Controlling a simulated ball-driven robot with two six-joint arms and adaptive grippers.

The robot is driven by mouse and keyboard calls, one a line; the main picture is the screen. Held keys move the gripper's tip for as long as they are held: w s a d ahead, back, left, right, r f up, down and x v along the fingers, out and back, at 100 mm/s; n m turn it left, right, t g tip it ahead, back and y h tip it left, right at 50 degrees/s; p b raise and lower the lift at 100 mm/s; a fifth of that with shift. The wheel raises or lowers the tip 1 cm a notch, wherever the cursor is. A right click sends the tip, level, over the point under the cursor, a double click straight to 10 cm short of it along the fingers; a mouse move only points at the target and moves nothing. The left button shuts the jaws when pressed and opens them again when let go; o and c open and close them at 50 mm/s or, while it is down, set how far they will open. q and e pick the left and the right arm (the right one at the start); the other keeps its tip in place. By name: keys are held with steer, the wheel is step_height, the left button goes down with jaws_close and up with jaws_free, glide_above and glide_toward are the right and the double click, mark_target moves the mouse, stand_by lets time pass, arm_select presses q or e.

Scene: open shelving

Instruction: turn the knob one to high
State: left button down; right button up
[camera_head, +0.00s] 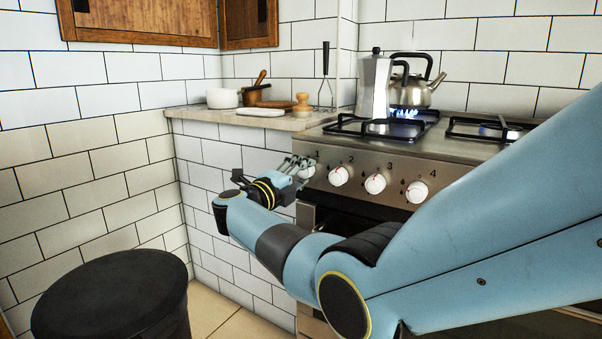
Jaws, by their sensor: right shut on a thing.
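Knob one (307,169) is a white round knob at the left end of the stove's steel front panel, below the digit 1. My right gripper (296,165) reaches it from the left and is shut on it, with the fingers covering part of the knob. The knob's pointer is too small and too covered to read. Knob two (338,175), knob three (375,183) and knob four (416,192) sit in a row to the right. My left gripper is not in view.
A moka pot (374,86) and a steel kettle (411,92) stand on the hob, with a blue flame (397,113) by them. A tiled counter (235,116) holds a white pot (222,98) and utensils. A dark round bin (110,296) stands lower left.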

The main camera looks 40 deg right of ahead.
steer(key=shift+f, duration=0.1)
steer(key=o, duration=1.2)
steer(key=shift+c, duration=0.2)
steer(key=shift+a, duration=0.1)
steer(key=r+v, duration=0.1)
steer(key=v, duration=1.1)
steer(key=shift+f, duration=0.4)
